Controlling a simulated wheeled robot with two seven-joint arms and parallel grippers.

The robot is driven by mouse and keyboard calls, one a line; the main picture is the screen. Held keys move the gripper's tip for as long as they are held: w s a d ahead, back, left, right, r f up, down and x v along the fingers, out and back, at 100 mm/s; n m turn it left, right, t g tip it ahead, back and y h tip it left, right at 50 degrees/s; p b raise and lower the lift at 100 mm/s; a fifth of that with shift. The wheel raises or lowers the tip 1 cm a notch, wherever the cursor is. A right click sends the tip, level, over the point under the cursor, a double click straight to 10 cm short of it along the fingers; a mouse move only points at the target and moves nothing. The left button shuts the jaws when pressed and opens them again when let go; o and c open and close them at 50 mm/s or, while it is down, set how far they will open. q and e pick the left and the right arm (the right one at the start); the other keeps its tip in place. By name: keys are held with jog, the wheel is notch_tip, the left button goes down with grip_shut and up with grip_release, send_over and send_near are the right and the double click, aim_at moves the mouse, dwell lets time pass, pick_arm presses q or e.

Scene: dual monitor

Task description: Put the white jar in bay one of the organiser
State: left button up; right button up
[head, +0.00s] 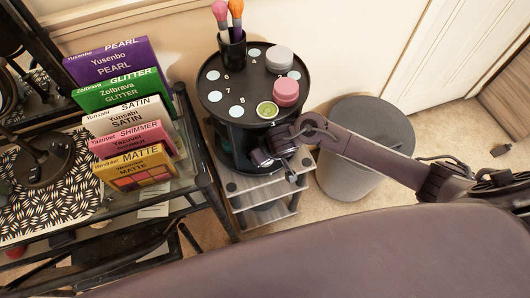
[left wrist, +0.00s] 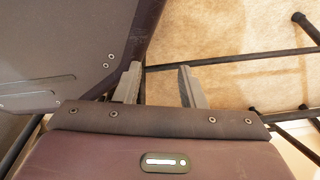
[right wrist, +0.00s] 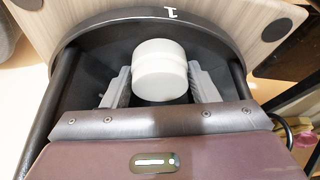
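The white jar (right wrist: 160,72) is upright between the fingers of my right gripper (right wrist: 160,85), which touch its sides. It is over or on a black tier with a white label 1 (right wrist: 171,13); I cannot tell whether its base rests there. In the head view my right gripper (head: 280,148) is at the front of the round black organiser (head: 215,100), below its top tier, and the jar in it is hidden. My left gripper (left wrist: 160,85) is empty, its fingers apart, above the floor.
The organiser top holds a brush cup (head: 232,50), a grey-lidded jar (head: 279,58), a pink jar (head: 286,93) and a green-topped jar (head: 267,110). Dark posts (right wrist: 43,105) flank my right gripper. A grey bin (head: 365,150) stands right; boxed palettes (head: 110,62) stand left.

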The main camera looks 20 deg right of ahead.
jog(key=o, duration=0.4)
jog(key=shift+c, duration=0.2)
jog(key=shift+r, duration=0.35)
jog(key=shift+s+r+p, duration=0.25)
jog(key=shift+r+p, duration=0.25)
jog(key=shift+s+d+f, duration=0.1)
jog(key=shift+s+d, duration=0.05)
jog(key=shift+s, duration=0.25)
jog(key=shift+s+d+f, duration=0.1)
jog(key=shift+s+d, duration=0.05)
jog(key=shift+s, duration=0.25)
pick_arm(q)
jog(key=shift+b, duration=0.4)
pick_arm(e)
jog(key=s+d, duration=0.3)
jog(key=s, duration=0.7)
pick_arm(q)
jog(key=shift+s, duration=0.1)
